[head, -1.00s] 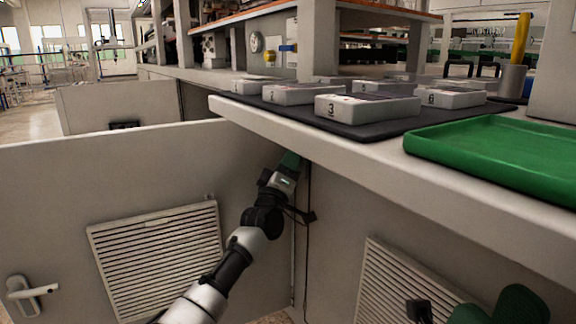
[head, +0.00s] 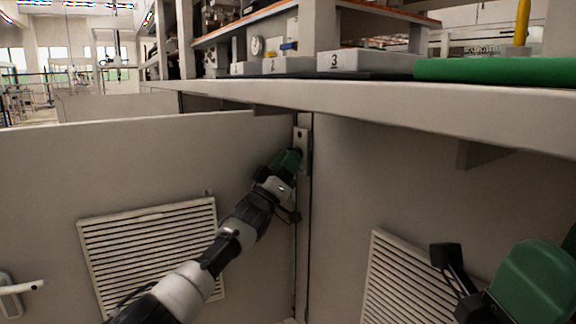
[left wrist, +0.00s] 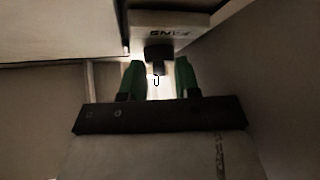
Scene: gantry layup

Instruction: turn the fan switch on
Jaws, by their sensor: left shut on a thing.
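The fan switch is a grey box with upside-down "FANS" lettering (left wrist: 180,34) and a dark knob (left wrist: 158,53), at the top middle of the left wrist view. In the head view its narrow plate (head: 304,148) sits under the worktop's edge, where two panels meet. My left gripper (head: 292,160) reaches up to it. Its green fingers (left wrist: 159,75) are on either side of the dark knob and shut on it. The knob's exact angle is hard to make out. A green and black part of my right arm (head: 535,285) shows at the lower right, its fingers unclear.
The worktop (head: 400,98) overhangs the switch. A panel with a vent (head: 150,250) stands at the left, and another vent (head: 400,285) is at the lower right.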

